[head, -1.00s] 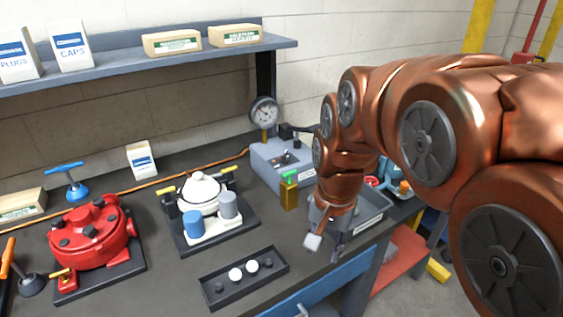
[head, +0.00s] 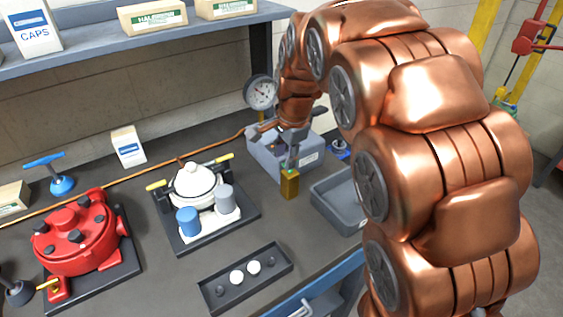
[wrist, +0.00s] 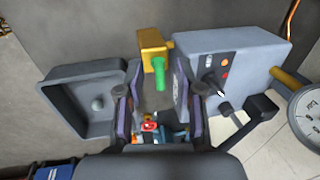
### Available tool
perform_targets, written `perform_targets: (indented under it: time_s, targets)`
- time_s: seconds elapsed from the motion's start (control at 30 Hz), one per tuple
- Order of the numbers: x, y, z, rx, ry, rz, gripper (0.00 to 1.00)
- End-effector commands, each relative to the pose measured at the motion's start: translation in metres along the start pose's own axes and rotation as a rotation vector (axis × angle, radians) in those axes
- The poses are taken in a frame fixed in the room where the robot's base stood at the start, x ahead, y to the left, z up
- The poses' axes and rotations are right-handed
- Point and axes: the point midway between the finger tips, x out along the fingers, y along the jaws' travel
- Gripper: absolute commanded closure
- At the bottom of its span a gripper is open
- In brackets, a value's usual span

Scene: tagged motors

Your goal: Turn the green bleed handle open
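The green bleed handle (wrist: 159,74) sticks out from a brass block (wrist: 152,42) in the wrist view. It appears between the two spread fingers of my gripper (wrist: 157,88), which is open, with nothing seen clamped in it. I cannot tell how far the fingertips are from the handle. In the head view the brass block (head: 289,186) stands on the bench at the front of a grey control box (head: 277,157). Only a little green (head: 291,172) shows there, and my gripper (head: 292,148) hides most of the handle from above.
A pressure gauge (head: 261,93) stands behind the control box, close to my arm. A grey bin (head: 338,200) is right of the block. A dark tray (head: 244,277) with balls, a white-pot fixture (head: 196,187) and a red motor (head: 75,236) lie left.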

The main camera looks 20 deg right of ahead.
Motion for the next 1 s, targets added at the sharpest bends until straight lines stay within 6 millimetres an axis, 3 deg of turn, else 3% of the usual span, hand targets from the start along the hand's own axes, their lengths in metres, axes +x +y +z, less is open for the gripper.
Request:
perform_targets:
  time_s: [0.3, 0.67, 1.0]
  targets:
    - [0.033, 0.001, 0.002, -0.003, -0.001, 0.003, 0.63]
    - [0.039, 0.000, 0.002, -0.006, 0.000, 0.000, 0.63]
    - [0.039, 0.000, 0.003, -0.006, -0.001, 0.001, 0.97]
